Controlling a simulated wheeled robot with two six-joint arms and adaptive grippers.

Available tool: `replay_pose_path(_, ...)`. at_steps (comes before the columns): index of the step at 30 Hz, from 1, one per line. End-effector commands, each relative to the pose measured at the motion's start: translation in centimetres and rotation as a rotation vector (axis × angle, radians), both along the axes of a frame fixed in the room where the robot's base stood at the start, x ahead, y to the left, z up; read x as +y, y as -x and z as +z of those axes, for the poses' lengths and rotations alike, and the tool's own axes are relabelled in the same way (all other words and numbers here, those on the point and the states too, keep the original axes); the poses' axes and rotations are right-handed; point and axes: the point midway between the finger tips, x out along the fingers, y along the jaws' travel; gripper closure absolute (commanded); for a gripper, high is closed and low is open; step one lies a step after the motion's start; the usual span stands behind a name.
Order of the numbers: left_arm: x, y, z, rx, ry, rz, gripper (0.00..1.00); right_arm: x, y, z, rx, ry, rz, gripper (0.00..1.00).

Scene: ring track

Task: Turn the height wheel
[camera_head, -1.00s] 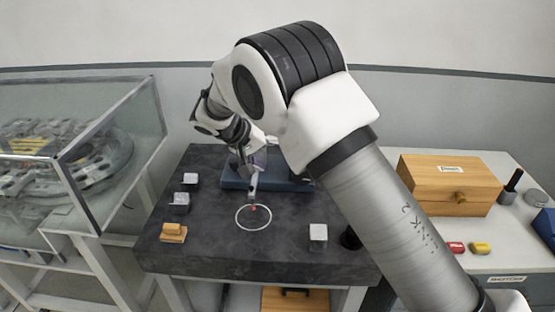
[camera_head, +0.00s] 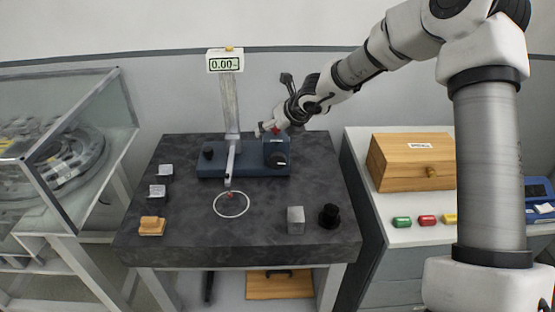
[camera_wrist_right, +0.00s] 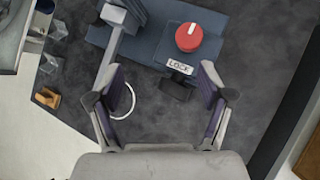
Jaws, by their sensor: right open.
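The height gauge stands at the back of the dark stone table, with a blue base (camera_head: 215,171), an upright column (camera_head: 230,105) and a display (camera_head: 225,65) reading 0.00. A blue box (camera_head: 276,146) at the base's right end carries a black knob (camera_head: 279,160) on its front; I take this for the height wheel. A red knob (camera_wrist_right: 189,37) beside a LOCK label sits on top; the black knob (camera_wrist_right: 175,90) shows below it. My right gripper (camera_head: 267,130) is above and beside the box, open and empty; its fingers (camera_wrist_right: 160,70) appear apart from the knobs. My left gripper is out of view.
A second black knob (camera_head: 208,152) is on the base's left. Metal blocks (camera_head: 157,191), a wooden block (camera_head: 152,226), a grey block (camera_head: 296,220) and a black piece (camera_head: 329,216) stand on the table. A white ring (camera_head: 231,204) marks the clear middle. A glass case (camera_head: 65,150) is left.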

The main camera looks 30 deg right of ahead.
Motion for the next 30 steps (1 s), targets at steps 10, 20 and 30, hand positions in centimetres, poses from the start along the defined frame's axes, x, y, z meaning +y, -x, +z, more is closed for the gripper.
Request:
replay_pose_path(10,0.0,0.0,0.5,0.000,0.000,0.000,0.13,-0.7,5.0,-3.8,0.227,-0.289,-0.338,0.21)
replay_pose_path(20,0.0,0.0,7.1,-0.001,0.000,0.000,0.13,-0.4,2.9,-5.8,0.227,-0.284,-0.338,0.21)
replay_pose_path(30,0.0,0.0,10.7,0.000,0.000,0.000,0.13,-0.1,1.4,-9.3,0.221,-0.284,-0.334,0.21)
